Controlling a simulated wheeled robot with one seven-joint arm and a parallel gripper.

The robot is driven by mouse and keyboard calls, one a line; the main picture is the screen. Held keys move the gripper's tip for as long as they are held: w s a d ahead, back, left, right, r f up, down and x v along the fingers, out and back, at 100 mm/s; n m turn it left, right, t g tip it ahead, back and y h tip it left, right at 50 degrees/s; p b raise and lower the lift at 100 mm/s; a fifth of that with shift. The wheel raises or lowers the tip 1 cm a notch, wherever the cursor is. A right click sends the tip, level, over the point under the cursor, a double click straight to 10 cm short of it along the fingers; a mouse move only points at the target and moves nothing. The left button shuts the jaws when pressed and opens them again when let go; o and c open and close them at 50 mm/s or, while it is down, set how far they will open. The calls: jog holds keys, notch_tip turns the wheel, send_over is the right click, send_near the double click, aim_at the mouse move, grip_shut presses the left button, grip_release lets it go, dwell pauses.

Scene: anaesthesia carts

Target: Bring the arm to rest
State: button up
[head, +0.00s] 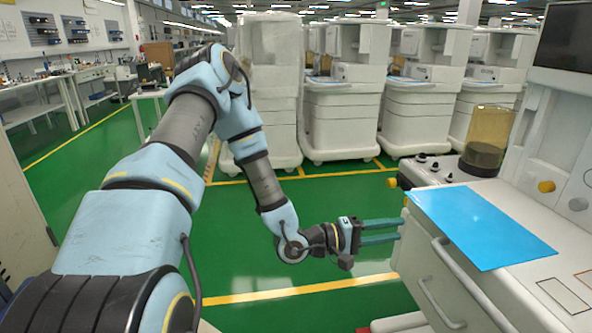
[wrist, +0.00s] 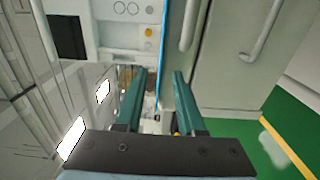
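My gripper (head: 401,230) is stretched out level toward the left edge of the nearest anaesthesia cart (head: 443,266). Its two green fingers are apart with nothing between them, so it is open and empty. In the wrist view the open fingers (wrist: 159,76) point at the cart, whose drawer fronts and handles show beyond. I cannot tell whether the fingertips touch the cart. My arm reaches forward and bends down to the gripper over the green floor.
A blue sheet (head: 480,226) lies on the cart's top, close to the gripper. A yellowish canister (head: 488,138) and dark knobs stand behind it. A drawer handle (head: 460,275) sticks out below. More white carts (head: 341,110) stand in rows behind. Green floor is open at left.

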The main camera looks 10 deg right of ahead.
jog(key=w+a+f+m+t+y, duration=0.1)
jog(key=w+a+t+y, duration=0.1)
jog(key=w+a+y, duration=0.4)
jog(key=w+a+m+t+y, duration=0.1)
jog(key=w+a+t+y, duration=0.15)
jog(key=a, duration=0.65)
jog(key=w+a+f+m+t+y, duration=0.1)
jog(key=w+a+y, duration=0.35)
jog(key=a, duration=0.25)
jog(key=s+a+r+g+y, duration=0.1)
jog(key=s+a+r, duration=0.2)
jog(key=a, duration=0.3)
jog(key=s+a+r+n+g+y, duration=0.1)
jog(key=s+a+r+y, duration=0.1)
jog(key=a, duration=0.4)
jog(key=s+a+r+n+g+y, duration=0.1)
jog(key=s+a+r, duration=0.3)
jog(key=a+r, duration=0.1)
jog(key=shift+s+a+r+y+p, duration=0.15)
jog(key=shift+s+a+y+p, duration=0.25)
jog(key=shift+a, duration=0.2)
